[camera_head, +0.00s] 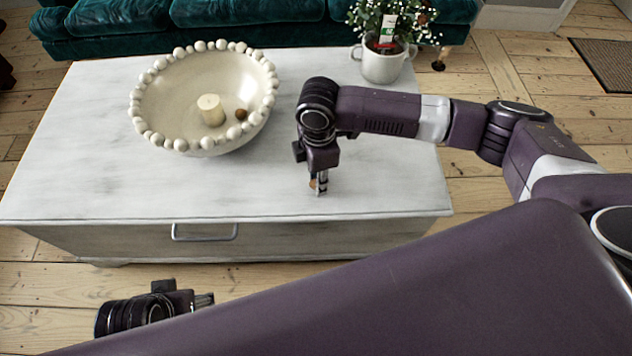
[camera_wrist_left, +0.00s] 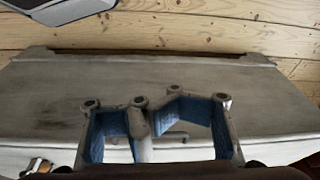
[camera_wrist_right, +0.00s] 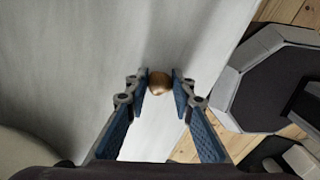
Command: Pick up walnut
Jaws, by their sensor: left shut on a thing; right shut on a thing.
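A brown walnut (camera_wrist_right: 159,83) sits between the fingertips of my right gripper (camera_wrist_right: 160,84), which is shut on it. In the head view the right gripper (camera_head: 319,187) points down just above or at the white table top, near its front edge, with a bit of the walnut (camera_head: 313,184) showing. My left gripper (camera_head: 204,299) is low in front of the table. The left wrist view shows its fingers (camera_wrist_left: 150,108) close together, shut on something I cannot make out.
The white table (camera_head: 100,195) has a front handle (camera_head: 205,236). On it stand a beaded bowl (camera_head: 180,95) holding a candle (camera_head: 210,109) and a brown ball (camera_head: 241,114), and a potted plant (camera_head: 384,64). A green sofa (camera_head: 200,14) is behind. The table's front left is clear.

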